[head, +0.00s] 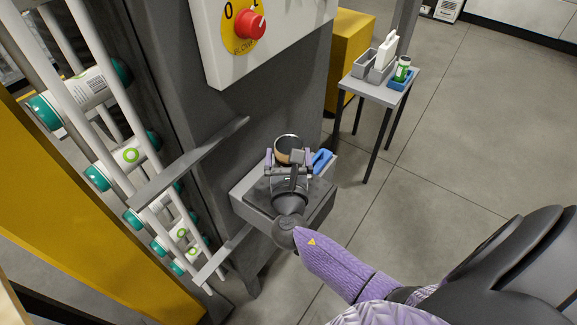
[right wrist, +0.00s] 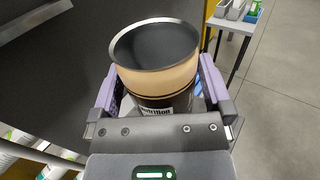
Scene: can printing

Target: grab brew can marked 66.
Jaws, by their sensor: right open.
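An open-topped can (head: 288,143) with a metal rim stands at the grey machine's small shelf (head: 243,196). In the right wrist view the can (right wrist: 156,78) shows a tan upper band, a dark lower body and partly hidden lettering. No number 66 can be read on it. My right gripper (head: 289,160) is open, with its purple-sided fingers on either side of the can. In the right wrist view the gripper (right wrist: 160,90) has the can between its fingers; contact cannot be told. The can's lower part is hidden. My left gripper is not in view.
A sloping rail rack (head: 150,110) on the left holds several white cans with teal ends. A panel with a red button (head: 250,25) is above the shelf. A blue item (head: 321,160) lies right of the can. A small table (head: 378,92) with trays stands behind.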

